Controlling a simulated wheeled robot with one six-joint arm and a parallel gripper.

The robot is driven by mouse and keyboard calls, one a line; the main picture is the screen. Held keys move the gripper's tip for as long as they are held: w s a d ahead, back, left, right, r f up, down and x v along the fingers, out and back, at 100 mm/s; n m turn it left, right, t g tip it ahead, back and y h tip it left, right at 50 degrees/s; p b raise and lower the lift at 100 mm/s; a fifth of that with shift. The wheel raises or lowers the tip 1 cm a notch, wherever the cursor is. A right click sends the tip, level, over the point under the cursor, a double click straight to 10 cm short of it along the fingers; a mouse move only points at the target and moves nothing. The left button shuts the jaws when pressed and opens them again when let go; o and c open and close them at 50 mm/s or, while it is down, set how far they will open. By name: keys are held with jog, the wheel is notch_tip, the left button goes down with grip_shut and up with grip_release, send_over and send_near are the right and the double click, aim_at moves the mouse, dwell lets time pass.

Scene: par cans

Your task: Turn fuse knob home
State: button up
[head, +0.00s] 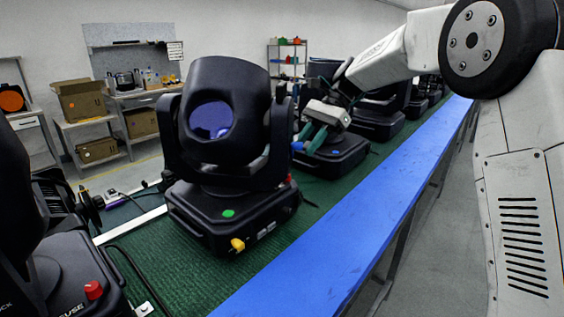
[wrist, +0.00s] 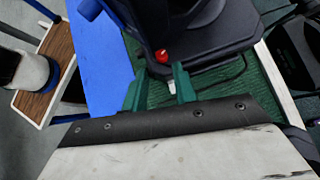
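In the wrist view a red knob (wrist: 161,55) stands on the edge of a black moving-head light's base (wrist: 205,58). My gripper (wrist: 161,82) is open, its two green fingers apart with nothing clasped. The knob appears just beyond the fingertips, between them in the picture; I see no contact. In the head view my gripper (head: 304,143) is past the middle light (head: 225,125), above the belt. A small red part (head: 289,178) shows at that light's back right edge. The lettering "FUSE" shows beside another red knob (head: 93,290) on the near left light.
Several black lights stand in a row on a green belt (head: 185,250) with a blue edge rail (head: 330,245). A yellow knob (head: 237,245) sticks out of the middle light's base. Cables lie on the belt. Grey floor is clear right of the rail.

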aim_at(292, 178)
jog(key=shift+d+f+x, duration=0.1)
jog(key=shift+f+x, duration=0.05)
jog(key=shift+x, duration=1.65)
jog(key=shift+d+f+x, duration=0.15)
jog(key=shift+x, duration=1.6)
jog(key=shift+w, duration=0.2)
grip_shut()
